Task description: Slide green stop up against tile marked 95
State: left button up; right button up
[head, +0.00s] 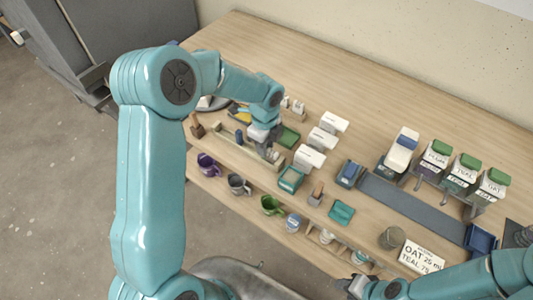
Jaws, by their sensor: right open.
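My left gripper (271,153) points down at the near right part of a long pale wooden rail (223,152). Its fingers are small and partly hidden by the wrist, so I cannot tell whether they are open or shut or touching anything. A flat green piece (290,137) lies just behind and right of this gripper; I cannot tell whether it is the green stop. No tile with a readable 95 shows. My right gripper (350,287) is open at the bottom edge, near the front of the table, partly cut off.
White blocks (308,157) stand right of my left gripper. A teal container (290,180), purple mug (208,164), grey mug (238,184) and green mug (271,205) are in front. Labelled cartons (433,160) and a dark strip (410,205) lie right. The back of the table is clear.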

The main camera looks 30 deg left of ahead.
pick_arm(q)
jog(key=shift+o, duration=0.7)
notch_tip(320, 180, up, 7)
jog(key=p, duration=0.5)
jog(key=shift+r, duration=0.1)
